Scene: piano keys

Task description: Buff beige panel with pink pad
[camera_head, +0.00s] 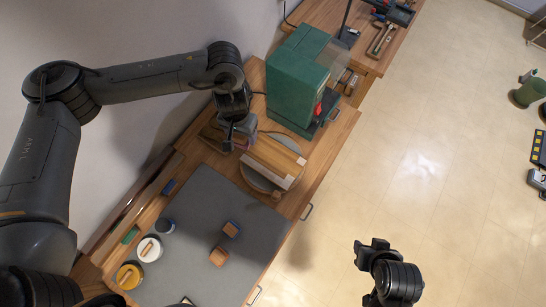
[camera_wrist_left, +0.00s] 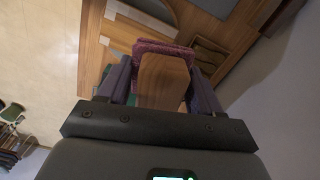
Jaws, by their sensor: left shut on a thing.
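My left gripper (camera_head: 236,136) is shut on the wooden block of a pink pad. In the left wrist view the wooden block (camera_wrist_left: 162,82) sits between the fingers, with the dusky pink pad (camera_wrist_left: 165,48) at its far end. A beige panel (camera_head: 272,158) with a pale end strip lies on a round grey disc (camera_head: 262,183) on the bench. The gripper is at the panel's left end in the head view; I cannot tell whether the pad touches it. My right gripper (camera_head: 372,252) hangs over the floor, its jaw opening unclear.
A green machine (camera_head: 296,82) stands just behind the panel.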

